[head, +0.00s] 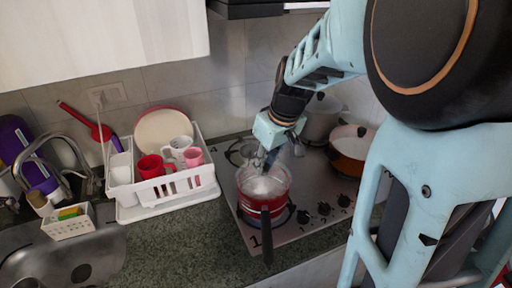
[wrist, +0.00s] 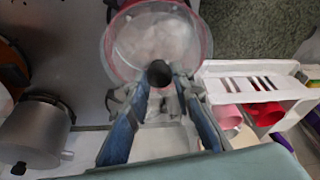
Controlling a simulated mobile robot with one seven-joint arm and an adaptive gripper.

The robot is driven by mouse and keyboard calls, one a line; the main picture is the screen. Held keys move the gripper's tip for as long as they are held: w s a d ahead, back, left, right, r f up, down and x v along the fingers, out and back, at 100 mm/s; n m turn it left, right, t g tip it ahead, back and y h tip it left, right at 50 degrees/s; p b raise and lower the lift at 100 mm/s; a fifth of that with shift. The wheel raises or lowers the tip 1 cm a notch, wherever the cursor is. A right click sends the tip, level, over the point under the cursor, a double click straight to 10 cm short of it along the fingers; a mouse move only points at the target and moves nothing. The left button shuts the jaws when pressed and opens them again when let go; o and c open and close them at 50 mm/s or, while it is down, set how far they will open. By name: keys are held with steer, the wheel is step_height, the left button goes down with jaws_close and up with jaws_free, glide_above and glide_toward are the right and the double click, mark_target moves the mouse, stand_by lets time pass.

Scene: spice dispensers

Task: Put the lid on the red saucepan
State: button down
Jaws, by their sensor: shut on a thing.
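The red saucepan (head: 264,207) stands on the front of the stove, its dark handle pointing toward me. It also shows at the top of the wrist view (wrist: 111,62), with whitish contents seen through glass. My gripper (head: 268,157) is above the back of the saucepan. In the wrist view my gripper (wrist: 158,88) is shut on the black knob (wrist: 160,73) of the clear glass lid (wrist: 155,38). The lid overlaps the saucepan's opening in that view. Its clear edge is hard to make out, and I cannot tell whether it touches the rim.
A grey pot (head: 319,121) and an orange-brown pan (head: 350,147) stand at the back and right of the stove (head: 285,233). A white dish rack (head: 176,188) with cups and a plate is close on the left. The sink (head: 80,262) is farther left.

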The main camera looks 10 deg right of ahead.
steer(key=shift+f, duration=0.25)
steer(key=shift+f+b, duration=0.2)
steer(key=shift+b, duration=0.3)
steer(key=c, duration=1.1)
jaws_free()
steer(key=shift+c, duration=0.2)
steer(key=shift+r, duration=0.1)
steer(key=shift+r+p, duration=2.4)
steer(key=shift+r, duration=1.05)
steer(key=shift+f, duration=0.1)
